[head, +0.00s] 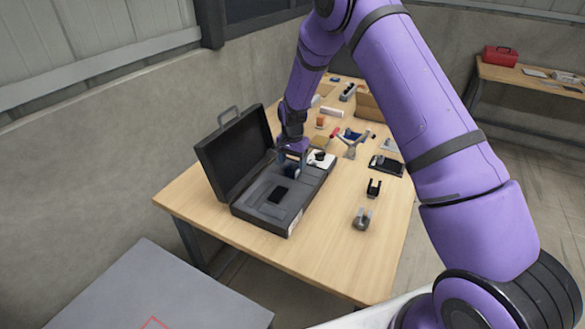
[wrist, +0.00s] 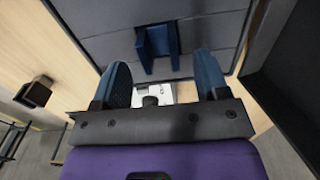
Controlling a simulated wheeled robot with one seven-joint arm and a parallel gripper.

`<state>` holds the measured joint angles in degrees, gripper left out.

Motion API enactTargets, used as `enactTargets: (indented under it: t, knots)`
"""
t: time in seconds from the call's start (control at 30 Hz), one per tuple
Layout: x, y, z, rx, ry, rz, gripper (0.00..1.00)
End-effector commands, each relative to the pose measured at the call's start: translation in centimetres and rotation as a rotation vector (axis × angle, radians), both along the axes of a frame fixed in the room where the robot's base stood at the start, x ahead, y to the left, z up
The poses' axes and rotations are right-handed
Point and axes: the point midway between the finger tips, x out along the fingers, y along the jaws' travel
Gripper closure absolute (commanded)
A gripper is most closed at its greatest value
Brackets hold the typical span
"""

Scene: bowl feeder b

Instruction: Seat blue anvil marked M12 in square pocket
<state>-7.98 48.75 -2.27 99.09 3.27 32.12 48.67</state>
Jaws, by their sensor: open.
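A black tool case (head: 265,222) lies open on the wooden table, its grey insert showing. A dark blue, U-shaped block (wrist: 157,46), apparently the anvil, is in the case insert in the wrist view. A dark square patch (head: 278,194) in the insert in the head view seems to be the same spot; I cannot tell block from pocket there. No M12 mark is readable. My gripper (head: 291,166) is over the case, near its far half. Its two blue fingers stand apart in the wrist view (wrist: 162,85), with nothing held between them. The block is ahead of the fingers, apart from them.
The raised lid (head: 235,150) stands on the left of the case. A white part (head: 322,159) sits at its far end. A black holder (head: 374,188) and a grey part (head: 362,218) stand on the right of the table. The near table corner is clear.

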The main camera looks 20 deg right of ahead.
Motion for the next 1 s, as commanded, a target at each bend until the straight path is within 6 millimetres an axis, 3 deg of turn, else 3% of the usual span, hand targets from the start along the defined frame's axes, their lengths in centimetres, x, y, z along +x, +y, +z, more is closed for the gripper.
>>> enactTargets:
  t: [0.3, 0.5, 0.8, 0.87, 1.0]
  knots:
    - [0.0, 0.0, 6.3, 0.000, -0.001, 0.000, 0.32]
    - [0.0, 0.0, 8.3, 0.000, 0.000, 0.000, 0.32]
    - [-0.2, -0.1, 9.3, 0.001, -0.003, 0.004, 0.32]
    - [-0.4, -0.2, 10.2, 0.003, -0.008, 0.011, 0.32]
    - [-1.7, -0.7, 13.9, 0.009, -0.036, 0.050, 0.32]
